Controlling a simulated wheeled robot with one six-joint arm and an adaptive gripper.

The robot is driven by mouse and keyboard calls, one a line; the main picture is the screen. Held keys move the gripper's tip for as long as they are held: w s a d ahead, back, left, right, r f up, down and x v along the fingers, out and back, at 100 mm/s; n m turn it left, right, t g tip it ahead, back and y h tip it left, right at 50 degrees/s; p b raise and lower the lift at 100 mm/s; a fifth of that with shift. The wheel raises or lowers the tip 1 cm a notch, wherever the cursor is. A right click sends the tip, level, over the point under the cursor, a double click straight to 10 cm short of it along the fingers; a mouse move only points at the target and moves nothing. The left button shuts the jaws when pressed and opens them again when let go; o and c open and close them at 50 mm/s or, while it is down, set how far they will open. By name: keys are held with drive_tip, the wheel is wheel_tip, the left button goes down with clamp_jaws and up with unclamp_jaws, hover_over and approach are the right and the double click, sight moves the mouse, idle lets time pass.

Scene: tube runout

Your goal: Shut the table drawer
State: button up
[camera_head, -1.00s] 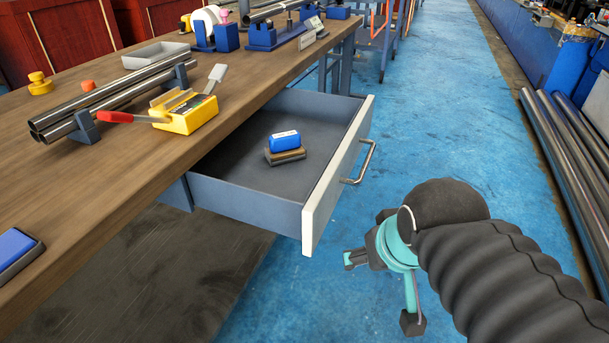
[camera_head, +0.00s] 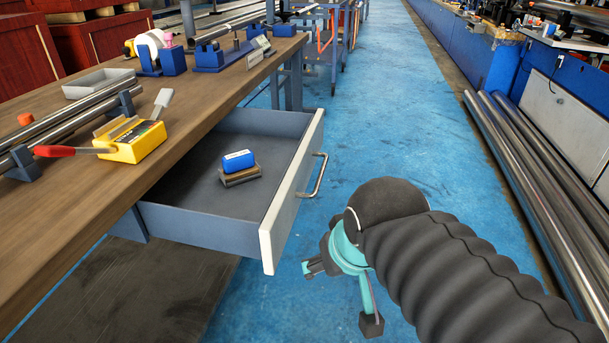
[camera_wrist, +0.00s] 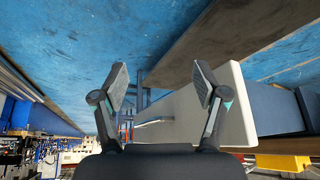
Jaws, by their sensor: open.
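The table drawer (camera_head: 200,223) stands pulled well out of the wooden-topped table (camera_head: 75,215). Its pale front panel (camera_head: 292,190) carries a metal bar handle (camera_head: 315,178). Inside lie a blue block and a brown-grey block under it. My gripper (camera_head: 341,296) is open and empty, on the outer side of the drawer front, near its closer end and apart from it. In the wrist view, my gripper's two fingers (camera_wrist: 160,84) are spread, and the pale drawer front (camera_wrist: 236,112) shows behind and beside the right finger.
A yellow tool with a red handle (camera_head: 130,140), metal tubes (camera_head: 75,122) and a grey tray (camera_head: 98,83) are on the tabletop. The blue floor (camera_head: 400,140) is clear right of the drawer. Long metal pipes (camera_head: 530,170) lie along the right side.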

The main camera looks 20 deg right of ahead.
drive_tip(key=w+r+m, duration=0.1)
drive_tip(key=w, duration=0.1)
drive_tip(key=w+r+m, duration=0.1)
drive_tip(key=r+m, duration=0.1)
drive_tip(key=w+r+m+g, duration=0.1)
drive_tip(key=w+r+m, duration=0.1)
drive_tip(key=shift+w+d+r, duration=0.1)
drive_tip(key=shift+w+d, duration=0.25)
drive_tip(key=shift+d, duration=0.05)
clamp_jaws()
drive_tip(key=w+d+r+m+g+y, duration=0.1)
drive_tip(key=w+d+r+m, duration=0.2)
drive_tip(key=w+m, duration=0.35)
drive_tip(key=w+d+r+m+g+y+b, duration=0.1)
drive_tip(key=w+d+r+m, duration=0.15)
drive_tip(key=w+m, duration=0.45)
drive_tip(key=w+d+r+m+g, duration=0.1)
drive_tip(key=w+d+r+m, duration=0.15)
drive_tip(key=w+m, duration=0.4)
wheel_tip(320, 180, down, 10)
drive_tip(key=w+a+n+b, duration=0.1)
drive_tip(key=w+b, duration=0.1)
drive_tip(key=shift+a+r, duration=0.15)
drive_tip(key=shift+a, duration=0.25)
